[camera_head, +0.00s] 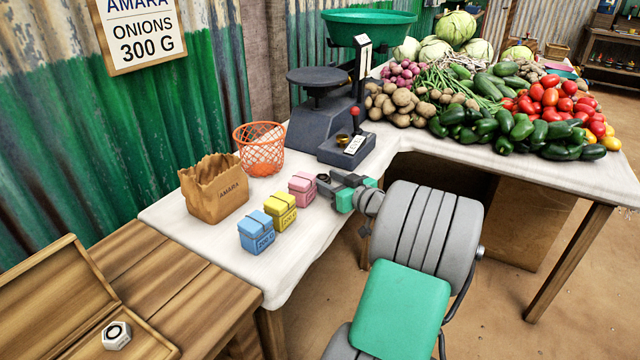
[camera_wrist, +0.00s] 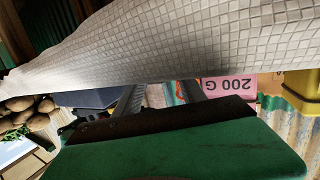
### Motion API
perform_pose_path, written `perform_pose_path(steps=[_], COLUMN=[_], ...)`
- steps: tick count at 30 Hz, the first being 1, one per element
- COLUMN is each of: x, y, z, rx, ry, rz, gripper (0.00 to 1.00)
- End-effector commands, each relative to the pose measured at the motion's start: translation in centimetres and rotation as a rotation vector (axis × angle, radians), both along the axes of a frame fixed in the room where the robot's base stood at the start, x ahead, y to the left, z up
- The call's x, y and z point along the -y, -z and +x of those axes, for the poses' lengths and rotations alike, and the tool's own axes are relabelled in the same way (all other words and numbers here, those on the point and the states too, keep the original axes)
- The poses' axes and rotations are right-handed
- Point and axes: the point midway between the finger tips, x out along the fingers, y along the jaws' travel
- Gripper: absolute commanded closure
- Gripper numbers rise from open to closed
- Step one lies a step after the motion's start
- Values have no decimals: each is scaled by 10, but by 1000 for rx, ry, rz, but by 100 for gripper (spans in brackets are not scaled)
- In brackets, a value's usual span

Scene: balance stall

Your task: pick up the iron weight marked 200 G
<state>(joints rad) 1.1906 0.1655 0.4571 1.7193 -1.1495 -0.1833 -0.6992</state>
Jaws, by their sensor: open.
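The pink iron weight (camera_head: 302,187) stands upright on the white-covered table, at the right end of a row of three. In the wrist view the pink weight (camera_wrist: 232,85) shows "200 G" upside down. The yellow weight (camera_head: 280,211) and blue weight (camera_head: 256,232) stand to its left and nearer; their marks are too small to read surely. My gripper (camera_head: 329,183) is open, just right of the pink weight and low over the table edge. In the wrist view my gripper (camera_wrist: 166,95) has nothing clearly held between its fingers; whether it touches the weight is unclear.
A dark scale (camera_head: 330,115) with a green pan (camera_head: 368,26) stands behind. A paper bag (camera_head: 215,188) and orange basket (camera_head: 258,150) are left of the weights. Vegetables fill the far table.

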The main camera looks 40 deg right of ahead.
Motion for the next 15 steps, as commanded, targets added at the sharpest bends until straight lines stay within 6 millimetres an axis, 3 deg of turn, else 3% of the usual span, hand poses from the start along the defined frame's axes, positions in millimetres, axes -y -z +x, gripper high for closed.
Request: perform_pose_path(steps=[3,15], x=[0,-2], y=[0,0], z=[0,1], rx=[0,0], ry=[0,-4], rz=[0,1], gripper=[52,85])
